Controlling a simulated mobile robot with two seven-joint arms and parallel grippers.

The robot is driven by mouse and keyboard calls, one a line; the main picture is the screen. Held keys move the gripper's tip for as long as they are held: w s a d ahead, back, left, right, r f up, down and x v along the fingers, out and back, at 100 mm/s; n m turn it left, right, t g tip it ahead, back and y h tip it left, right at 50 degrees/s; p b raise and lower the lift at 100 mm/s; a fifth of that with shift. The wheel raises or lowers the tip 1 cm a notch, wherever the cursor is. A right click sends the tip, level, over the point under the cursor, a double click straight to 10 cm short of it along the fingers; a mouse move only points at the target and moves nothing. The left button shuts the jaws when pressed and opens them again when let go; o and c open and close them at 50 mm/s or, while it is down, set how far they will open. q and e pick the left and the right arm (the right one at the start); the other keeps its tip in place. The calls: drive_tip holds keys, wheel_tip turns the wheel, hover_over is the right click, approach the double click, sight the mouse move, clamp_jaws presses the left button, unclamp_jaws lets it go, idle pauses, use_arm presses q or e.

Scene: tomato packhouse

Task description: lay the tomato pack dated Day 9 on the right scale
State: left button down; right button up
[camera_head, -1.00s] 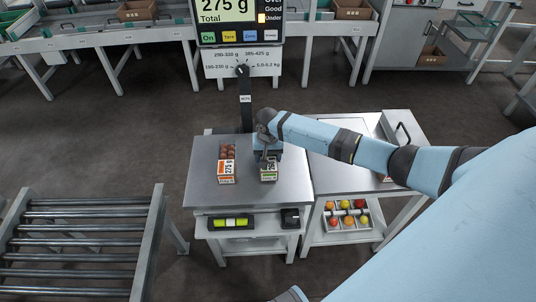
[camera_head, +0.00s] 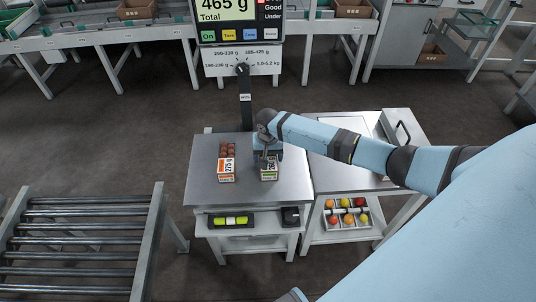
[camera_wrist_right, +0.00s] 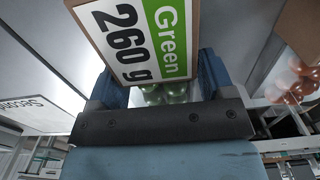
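A steel-topped scale (camera_head: 208,190) stands in the middle of the head view, and its display (camera_head: 228,10) reads 465 g total. A pack of green tomatoes (camera_head: 268,174) with a green-and-white label is over the plate, right of its centre. In the right wrist view that pack (camera_wrist_right: 130,45) reads Green 260 g. My right gripper (camera_head: 267,157) is shut on it, with a finger (camera_wrist_right: 110,92) on either side. A red tomato pack (camera_head: 227,166) labelled 275 g stands on the plate to its left. No Day date is legible. My left gripper is not in view.
A second steel table (camera_head: 330,182) adjoins on the right, with a small fruit tray (camera_head: 347,227) on its lower shelf. A roller conveyor (camera_head: 80,240) is at the lower left. The plate's left and front areas are bare.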

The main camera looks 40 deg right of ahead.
drive_tip(key=shift+o, duration=1.2)
drive_tip(key=shift+r, duration=0.2)
wheel_tip(320, 180, up, 14)
drive_tip(key=p, duration=0.1)
drive_tip(key=shift+f+p, duration=0.25)
drive_tip(key=shift+p, duration=0.1)
